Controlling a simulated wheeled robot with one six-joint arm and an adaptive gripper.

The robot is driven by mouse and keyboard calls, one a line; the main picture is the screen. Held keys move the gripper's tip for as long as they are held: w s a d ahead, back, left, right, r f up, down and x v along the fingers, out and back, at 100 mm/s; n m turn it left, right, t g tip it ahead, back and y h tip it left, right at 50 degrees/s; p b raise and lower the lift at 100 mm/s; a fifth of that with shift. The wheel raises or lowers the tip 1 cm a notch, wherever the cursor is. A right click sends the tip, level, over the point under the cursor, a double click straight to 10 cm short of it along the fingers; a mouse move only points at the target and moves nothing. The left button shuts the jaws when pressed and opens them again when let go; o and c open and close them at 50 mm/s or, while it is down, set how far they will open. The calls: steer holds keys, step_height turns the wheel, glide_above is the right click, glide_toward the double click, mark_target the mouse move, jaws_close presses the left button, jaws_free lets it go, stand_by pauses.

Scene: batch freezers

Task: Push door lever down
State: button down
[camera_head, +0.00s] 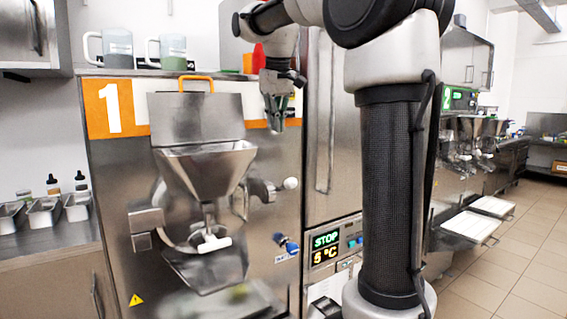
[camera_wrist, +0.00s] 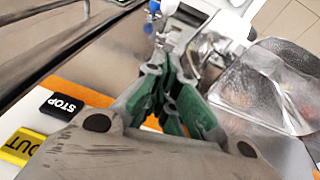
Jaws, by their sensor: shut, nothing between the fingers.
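The door lever is a metal arm (camera_head: 262,190) ending in a white knob (camera_head: 290,184), at the right of the funnel-shaped hopper on freezer 1. In the wrist view a metal lever part (camera_wrist: 212,46) shows just beyond and right of my fingertips, with a white knob (camera_wrist: 238,3) at the top edge. My gripper (camera_head: 275,126) is in front of the freezer's upper right, above the lever in the head view. It points down, and its green-padded fingers are closed together with nothing between them in the wrist view (camera_wrist: 167,58). I see no contact with the lever.
The hopper (camera_head: 205,165) juts out left of the lever. A blue knob (camera_head: 287,243) sits below it. A STOP button (camera_wrist: 62,105) and a yellow OUT button (camera_wrist: 22,146) lie left of my gripper in the wrist view. The tiled floor (camera_head: 515,255) is clear at right.

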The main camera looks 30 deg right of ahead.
steer(key=shift+s+d+r, duration=0.15)
steer(key=shift+s, duration=0.25)
glide_above(282, 187)
step_height(282, 187, down, 12)
steer(key=f, duration=0.1)
steer(key=shift+s, duration=0.55)
